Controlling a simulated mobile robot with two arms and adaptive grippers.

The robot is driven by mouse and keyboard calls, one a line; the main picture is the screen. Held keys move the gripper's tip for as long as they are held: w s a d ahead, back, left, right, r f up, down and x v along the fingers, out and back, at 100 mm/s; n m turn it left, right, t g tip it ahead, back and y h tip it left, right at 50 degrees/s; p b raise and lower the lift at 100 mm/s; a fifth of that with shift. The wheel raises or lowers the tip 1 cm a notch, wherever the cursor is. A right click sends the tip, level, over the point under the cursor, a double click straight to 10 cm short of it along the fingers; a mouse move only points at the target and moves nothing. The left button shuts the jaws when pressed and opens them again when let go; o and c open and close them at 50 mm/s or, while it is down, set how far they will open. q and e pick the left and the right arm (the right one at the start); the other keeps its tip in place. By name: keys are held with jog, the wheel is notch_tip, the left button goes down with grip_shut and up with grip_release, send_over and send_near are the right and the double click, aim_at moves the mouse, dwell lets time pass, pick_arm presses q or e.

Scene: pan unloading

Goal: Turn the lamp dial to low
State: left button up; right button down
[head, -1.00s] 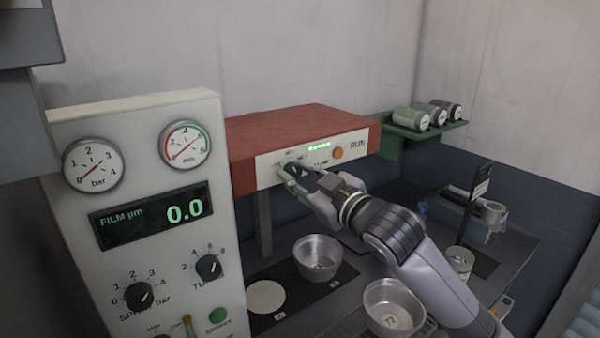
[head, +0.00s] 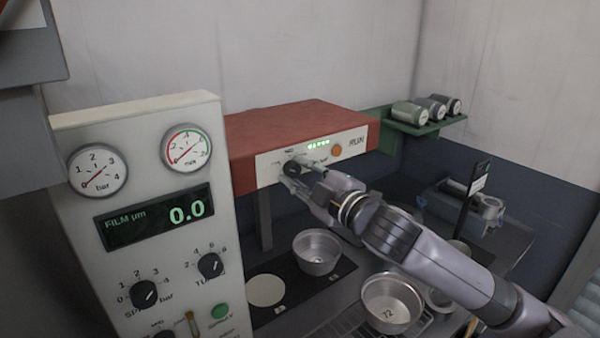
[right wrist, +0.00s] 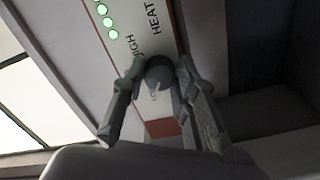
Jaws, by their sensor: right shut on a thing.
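The red lamp housing (head: 300,125) has a white front panel (head: 268,170) with a row of lit green lights (head: 319,143) and an orange button (head: 337,150). The dark lamp dial (head: 291,168) sits at the panel's left part. My right gripper (head: 294,173) is at the panel, shut on the dial. In the right wrist view, the round dial (right wrist: 159,73) sits between the two fingers of the gripper (right wrist: 160,85), beside the words HEAT and HIGH. The fingers partly hide the dial's scale, and I cannot tell its setting. My left gripper is not in view.
A gauge panel (head: 75,215) with a film readout and knobs stands at the left. Metal pans (head: 317,252) (head: 391,303) stand below the lamp. A green shelf (head: 425,127) with several cans is at the right back. A dark post (head: 470,200) stands at the right.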

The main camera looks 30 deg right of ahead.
dwell(0.4)
jog(key=c, duration=1.3)
grip_release()
jog(key=shift+s, duration=0.15)
jog(key=shift+s+d, duration=0.15)
jog(key=shift+s, duration=1.05)
jog(key=shift+s+d, duration=0.2)
jog(key=shift+s, duration=1)
jog(key=shift+s+d, duration=0.15)
jog(key=shift+s, duration=1.05)
